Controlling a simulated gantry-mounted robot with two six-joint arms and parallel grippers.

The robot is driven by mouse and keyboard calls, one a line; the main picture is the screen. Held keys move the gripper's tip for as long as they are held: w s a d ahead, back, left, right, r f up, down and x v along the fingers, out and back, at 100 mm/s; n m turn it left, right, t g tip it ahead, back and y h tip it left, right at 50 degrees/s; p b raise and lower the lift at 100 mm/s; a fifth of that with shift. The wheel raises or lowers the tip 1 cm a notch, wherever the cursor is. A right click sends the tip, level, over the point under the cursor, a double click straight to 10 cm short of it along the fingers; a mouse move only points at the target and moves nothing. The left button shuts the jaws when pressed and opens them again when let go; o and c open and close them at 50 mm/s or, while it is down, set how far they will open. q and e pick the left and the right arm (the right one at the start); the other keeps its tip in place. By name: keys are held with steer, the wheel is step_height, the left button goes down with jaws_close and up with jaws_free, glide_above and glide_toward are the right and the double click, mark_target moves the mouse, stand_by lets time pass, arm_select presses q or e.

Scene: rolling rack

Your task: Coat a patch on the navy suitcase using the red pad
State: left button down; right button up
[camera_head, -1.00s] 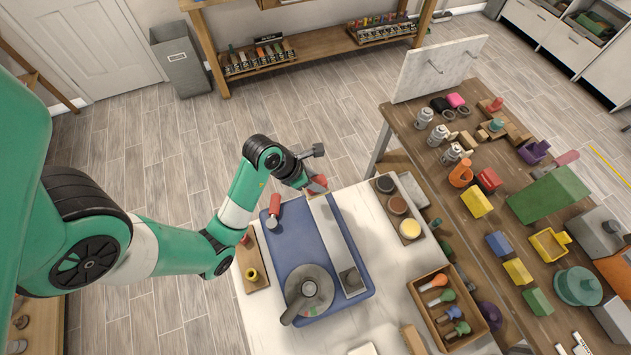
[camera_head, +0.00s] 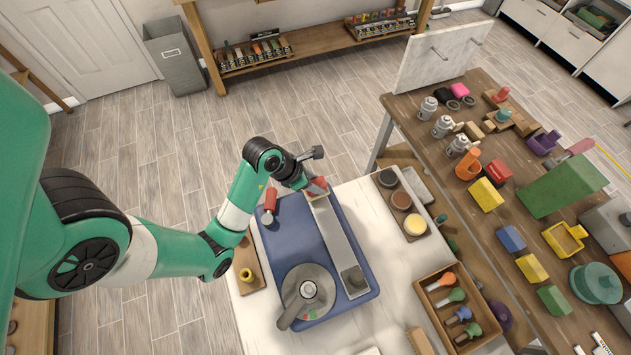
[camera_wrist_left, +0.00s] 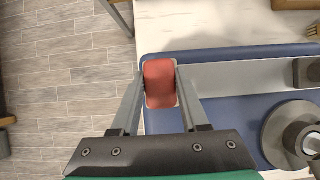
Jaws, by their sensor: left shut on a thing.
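The red pad (camera_head: 317,186) is a small rounded block held between the fingers of my left gripper (camera_head: 308,184). In the left wrist view the pad (camera_wrist_left: 160,83) fills the gap between the two grey fingers (camera_wrist_left: 160,90). It lies over the left end of a grey metal strip (camera_wrist_left: 235,76); I cannot tell if they touch. The strip (camera_head: 338,238) runs along a flat navy case-like slab with rounded corners (camera_head: 290,238), the only thing here matching the navy suitcase. No coated patch can be made out. My right gripper is not in view.
A round grey metal thing with a handle (camera_head: 307,292) and a red-handled tool (camera_head: 270,200) are on the slab. Beside it are a rack of round pots (camera_head: 401,199) and a wooden box of colored-handled tools (camera_head: 430,300). A crowded wooden table (camera_head: 480,235) stands at right.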

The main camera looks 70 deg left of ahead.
arm_select(q)
steer(key=shift+f+b, duration=1)
stand_by(0.4)
steer(key=shift+r, duration=0.2)
steer(key=shift+a+p, duration=0.8)
steer(key=shift+a, duration=0.3)
steer(key=shift+s+a+f, duration=0.1)
steer(key=shift+a+f, duration=0.05)
steer(key=shift+a, duration=0.45)
steer(key=a+p, duration=0.1)
steer(key=a, duration=0.9)
steer(key=shift+s+f+p, duration=0.3)
steer(key=shift+s+p, duration=0.05)
steer(key=shift+p, duration=0.05)
steer(key=a, duration=0.3)
steer(key=shift+s+a+f+b, duration=0.1)
steer(key=shift+a+b, duration=0.1)
steer(key=shift+b, duration=0.1)
